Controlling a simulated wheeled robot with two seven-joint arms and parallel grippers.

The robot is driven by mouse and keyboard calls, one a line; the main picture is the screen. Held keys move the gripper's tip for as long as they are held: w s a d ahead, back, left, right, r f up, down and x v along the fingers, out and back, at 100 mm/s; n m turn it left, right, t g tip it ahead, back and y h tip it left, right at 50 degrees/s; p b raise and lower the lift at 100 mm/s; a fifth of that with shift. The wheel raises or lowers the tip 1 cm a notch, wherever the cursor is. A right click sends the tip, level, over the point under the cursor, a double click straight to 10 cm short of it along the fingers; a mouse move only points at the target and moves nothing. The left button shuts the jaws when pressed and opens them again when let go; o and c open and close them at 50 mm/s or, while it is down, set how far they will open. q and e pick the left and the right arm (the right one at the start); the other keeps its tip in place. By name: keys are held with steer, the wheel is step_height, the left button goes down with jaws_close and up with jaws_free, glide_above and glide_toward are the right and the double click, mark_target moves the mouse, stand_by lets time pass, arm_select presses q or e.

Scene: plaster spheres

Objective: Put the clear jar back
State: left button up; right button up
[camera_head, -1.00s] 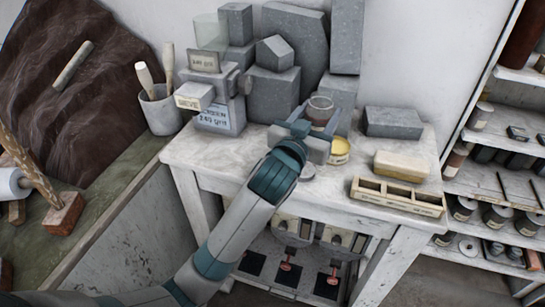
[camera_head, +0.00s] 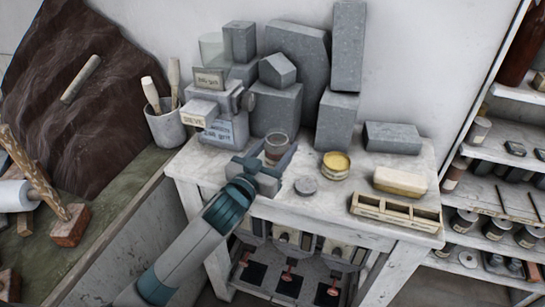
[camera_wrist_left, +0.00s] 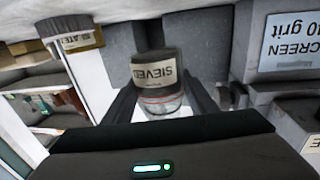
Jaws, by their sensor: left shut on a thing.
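The clear jar (camera_head: 277,145) is between the fingers of my left gripper (camera_head: 268,163), above the white worktable (camera_head: 315,208). In the left wrist view the jar (camera_wrist_left: 158,80) shows grey contents and a label reading "SIEVED", upside down in that picture. My left gripper is shut on it, with one finger on each side. I cannot tell whether the jar's base touches the table. The grey sieve machine (camera_head: 222,118) with its clear hopper stands just left of the jar. My right gripper is not in view.
A round grey lid (camera_head: 306,186), an open yellow tin (camera_head: 336,166), a cream block (camera_head: 400,181) and a wooden divided tray (camera_head: 396,212) lie to the right. Grey stone blocks (camera_head: 276,106) stand behind. A tool cup (camera_head: 166,124) stands at left. Shelves (camera_head: 505,150) are at far right.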

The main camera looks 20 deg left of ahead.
mark_target(268, 165)
arm_select(q)
steer(key=shift+s+a+f, duration=0.15)
steer(key=shift+a+f, duration=0.15)
steer(key=shift+a, duration=0.25)
step_height(268, 165, down, 4)
steer(key=shift+r+p, duration=0.25)
steer(key=shift+p, duration=0.35)
steer(key=shift+f, duration=0.25)
steer(key=shift+f, duration=0.1)
steer(key=o, duration=1.3)
